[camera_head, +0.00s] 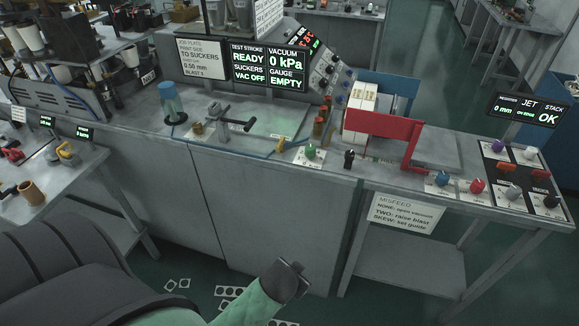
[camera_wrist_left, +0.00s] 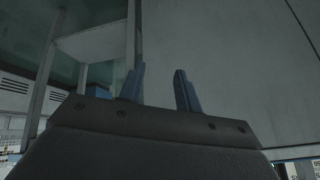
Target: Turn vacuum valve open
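The status screen (camera_head: 267,66) reads vacuum 0 kPa, suckers vac off and gauge empty. A small yellow fitting (camera_head: 280,146) sits at the bench's front edge, where a thin blue hose ends; it may be the vacuum valve, but it is too small to be sure or to read its position. A green knob (camera_head: 311,152) on a white plate is just right of it. My left gripper (camera_head: 291,266) is low in front of the cabinet, below and apart from these. In the left wrist view its fingers (camera_wrist_left: 160,70) are apart and empty. My right gripper is out of view.
A red frame (camera_head: 384,130) and several coloured knobs are at the right. The cabinet front (camera_head: 262,215) rises close behind my gripper. Flat white pieces (camera_head: 230,291) lie on the floor.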

